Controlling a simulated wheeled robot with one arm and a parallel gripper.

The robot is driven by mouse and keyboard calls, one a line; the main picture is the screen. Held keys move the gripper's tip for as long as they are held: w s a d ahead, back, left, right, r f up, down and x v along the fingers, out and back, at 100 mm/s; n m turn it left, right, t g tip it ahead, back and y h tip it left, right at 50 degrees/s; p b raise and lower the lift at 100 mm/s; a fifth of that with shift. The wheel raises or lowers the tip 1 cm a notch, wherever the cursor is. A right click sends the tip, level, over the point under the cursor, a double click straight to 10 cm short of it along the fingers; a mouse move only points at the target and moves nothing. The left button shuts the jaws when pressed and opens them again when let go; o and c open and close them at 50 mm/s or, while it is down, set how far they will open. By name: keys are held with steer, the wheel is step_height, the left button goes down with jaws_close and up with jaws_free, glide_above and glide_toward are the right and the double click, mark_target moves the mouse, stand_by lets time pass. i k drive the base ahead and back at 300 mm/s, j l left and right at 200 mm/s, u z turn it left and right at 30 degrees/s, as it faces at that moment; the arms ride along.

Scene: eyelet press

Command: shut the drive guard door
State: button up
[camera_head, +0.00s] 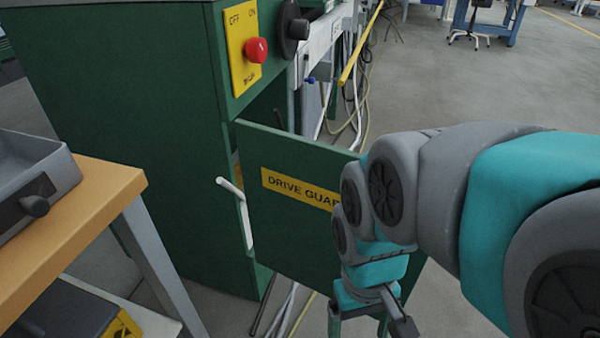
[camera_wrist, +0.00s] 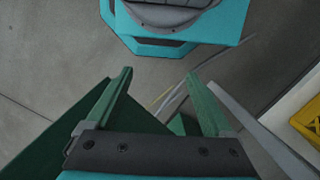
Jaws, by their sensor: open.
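The green drive guard door (camera_head: 292,225), with a yellow label, stands open, swung out from the green press cabinet (camera_head: 150,120). A white handle (camera_head: 231,187) sticks out near its left edge, beside the cabinet. My arm hides the door's right part and the end of the label. My gripper (camera_head: 368,322) is open, pointing down in front of the door's lower right, with nothing seen between its fingers. In the wrist view the two fingers (camera_wrist: 158,80) are spread, with a dark green panel (camera_wrist: 92,122), probably the door, behind the left one. I cannot tell whether they touch.
A wooden-topped table (camera_head: 75,215) with a grey tray (camera_head: 60,165) stands at the left, its leg near the cabinet. Cables (camera_head: 355,110) hang behind the door and run along the floor. A red button (camera_head: 257,50) sits on the cabinet. Floor at upper right is mostly open.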

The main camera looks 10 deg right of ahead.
mark_target(291, 182)
steer(key=k+u, duration=0.15)
steer(key=k, duration=0.8)
